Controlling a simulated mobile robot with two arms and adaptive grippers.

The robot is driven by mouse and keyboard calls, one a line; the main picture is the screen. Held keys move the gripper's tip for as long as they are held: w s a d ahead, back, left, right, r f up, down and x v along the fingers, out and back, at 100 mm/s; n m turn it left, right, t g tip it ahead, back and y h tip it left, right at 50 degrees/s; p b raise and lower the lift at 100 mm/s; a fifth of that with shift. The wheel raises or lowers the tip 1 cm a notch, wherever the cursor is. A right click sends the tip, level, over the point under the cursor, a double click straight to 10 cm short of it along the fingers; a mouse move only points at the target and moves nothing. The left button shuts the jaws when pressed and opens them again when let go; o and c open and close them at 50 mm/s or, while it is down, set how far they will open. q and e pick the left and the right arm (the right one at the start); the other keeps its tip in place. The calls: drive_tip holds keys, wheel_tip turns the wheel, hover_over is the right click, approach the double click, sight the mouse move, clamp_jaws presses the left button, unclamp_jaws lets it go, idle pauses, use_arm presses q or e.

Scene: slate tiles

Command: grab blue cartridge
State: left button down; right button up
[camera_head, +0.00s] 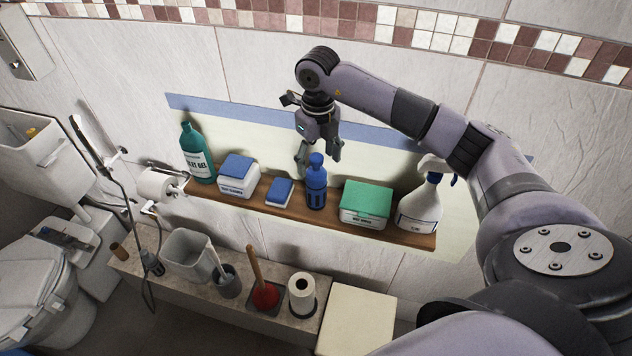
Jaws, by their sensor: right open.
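The blue cartridge (316,191), a bottle-shaped blue container with a narrower top and a dark label, stands upright on the wooden shelf (255,202). My right gripper (319,157) points down over it, jaws open and empty. Its fingertips are level with the cartridge's top in the picture, one on each side. I cannot tell whether they touch it or are still behind it. A small blue-topped block (279,192) lies just left of the cartridge. My left gripper is not in view.
On the shelf, a green-lidded box (366,204) and a spray bottle (421,205) stand to the right. A blue-lidded box (238,177) and a teal bottle (197,153) stand to the left. A plunger (265,293) and a paper roll (301,295) stand on the ledge below.

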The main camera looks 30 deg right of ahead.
sight(316, 175)
drive_tip(key=shift+f, duration=0.25)
drive_tip(key=f+p, duration=0.2)
drive_tip(key=f, duration=0.2)
drive_tip(key=shift+s+a+f+p, duration=0.15)
drive_tip(key=shift+a+p, duration=0.15)
drive_tip(key=shift+p, duration=0.1)
drive_tip(key=shift+f, duration=0.35)
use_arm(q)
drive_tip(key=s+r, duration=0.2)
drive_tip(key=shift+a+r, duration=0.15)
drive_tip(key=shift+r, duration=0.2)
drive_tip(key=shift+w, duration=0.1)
use_arm(e)
drive_tip(key=shift+c, duration=0.3)
drive_tip(key=c, duration=0.4)
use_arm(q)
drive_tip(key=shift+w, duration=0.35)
use_arm(e)
drive_tip(key=c, duration=0.9)
drive_tip(key=shift+o, duration=0.2)
drive_tip(key=shift+r, duration=0.15)
